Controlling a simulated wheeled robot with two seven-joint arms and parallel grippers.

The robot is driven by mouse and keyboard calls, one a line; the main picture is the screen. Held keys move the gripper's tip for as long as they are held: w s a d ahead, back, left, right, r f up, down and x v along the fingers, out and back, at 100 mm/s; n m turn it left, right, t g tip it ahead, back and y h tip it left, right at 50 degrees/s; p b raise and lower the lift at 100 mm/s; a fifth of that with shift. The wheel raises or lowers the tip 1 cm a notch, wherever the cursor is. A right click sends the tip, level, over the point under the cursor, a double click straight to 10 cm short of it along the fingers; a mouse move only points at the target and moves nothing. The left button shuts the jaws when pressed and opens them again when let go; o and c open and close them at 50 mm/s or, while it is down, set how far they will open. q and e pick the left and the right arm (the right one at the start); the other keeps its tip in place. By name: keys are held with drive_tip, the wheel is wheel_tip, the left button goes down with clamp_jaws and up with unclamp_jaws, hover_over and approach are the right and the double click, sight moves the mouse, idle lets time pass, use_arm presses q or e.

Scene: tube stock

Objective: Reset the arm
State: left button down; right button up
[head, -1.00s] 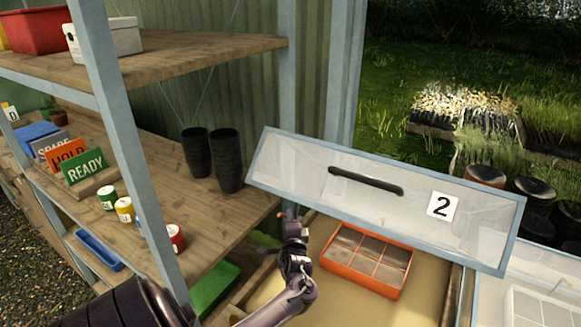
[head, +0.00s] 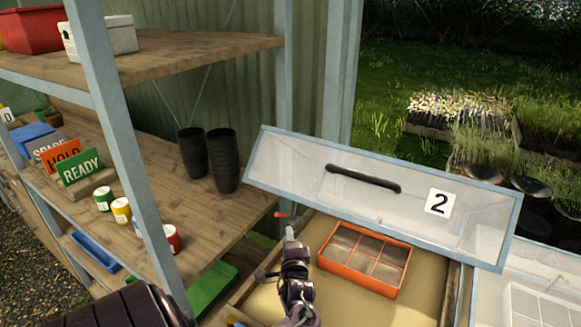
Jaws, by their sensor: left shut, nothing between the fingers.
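My left gripper (head: 290,232) is in the lower middle of the head view, shut and empty. It is in front of the raised clear lid (head: 300,160) marked 2, below its left part, and appears apart from it. The lid has a black handle (head: 362,179) and stands tilted open over a wooden bed. An orange tray (head: 362,288) with several compartments sits in the bed, right of my gripper. My left forearm comes in from the bottom left. My right gripper is not in view.
A shelf post (head: 128,150) stands left of my arm. The wooden shelf (head: 200,215) holds black pots (head: 223,160), small coloured tubs (head: 121,210) and READY (head: 82,167) and HOLD signs. A green tray (head: 211,290) lies lower, beside the bed. A second clear lid is at the bottom right.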

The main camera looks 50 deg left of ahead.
use_arm(q)
drive_tip(key=shift+s+d, duration=0.15)
drive_tip(key=shift+d, duration=0.1)
drive_tip(key=shift+r, duration=0.15)
